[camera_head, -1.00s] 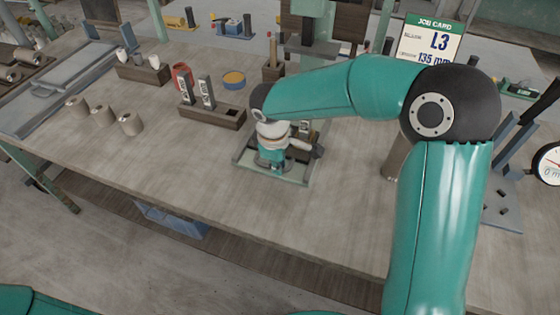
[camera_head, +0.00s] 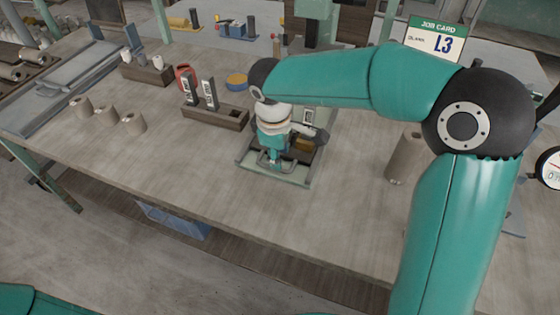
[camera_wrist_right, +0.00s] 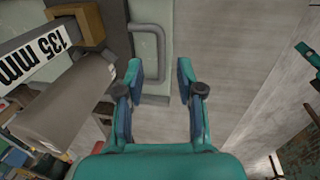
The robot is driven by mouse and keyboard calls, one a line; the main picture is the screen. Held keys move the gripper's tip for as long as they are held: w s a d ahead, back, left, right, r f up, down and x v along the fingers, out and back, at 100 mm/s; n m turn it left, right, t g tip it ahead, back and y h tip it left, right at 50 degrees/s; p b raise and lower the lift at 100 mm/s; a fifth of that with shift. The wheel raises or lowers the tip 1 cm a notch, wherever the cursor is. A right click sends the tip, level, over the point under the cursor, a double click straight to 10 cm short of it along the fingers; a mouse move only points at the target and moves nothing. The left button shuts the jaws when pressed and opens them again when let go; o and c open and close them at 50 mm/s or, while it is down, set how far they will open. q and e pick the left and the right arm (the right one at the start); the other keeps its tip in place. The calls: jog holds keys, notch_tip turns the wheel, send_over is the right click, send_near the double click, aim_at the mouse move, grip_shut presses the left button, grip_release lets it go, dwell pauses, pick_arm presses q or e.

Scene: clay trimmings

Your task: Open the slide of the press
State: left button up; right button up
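The press slide (camera_head: 296,182) is a pale green tray at the foot of the green press (camera_head: 318,32), near the front of the bench. Its grey U-shaped handle (camera_wrist_right: 152,24) shows in the right wrist view. My right gripper (camera_wrist_right: 159,72) is open, with its two fingers apart and the handle's bar at or beyond the gap; contact cannot be told. In the head view my right gripper (camera_head: 271,156) hangs over the slide's front and partly hides it. A grey cylinder (camera_wrist_right: 68,100) and a "135 mm" tag (camera_wrist_right: 35,50) show beside the slide. My left gripper is not in view.
A wooden rack (camera_head: 215,115) with tags is left of the slide. A larger cylinder (camera_head: 405,158) and a dial gauge (camera_head: 549,167) are at right. The bench front (camera_head: 190,180) is clear.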

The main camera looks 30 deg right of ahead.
notch_tip(320, 180, up, 6)
jog(key=shift+s+a+r, duration=0.2)
jog(key=shift+s+a, duration=0.2)
jog(key=shift+a, duration=0.05)
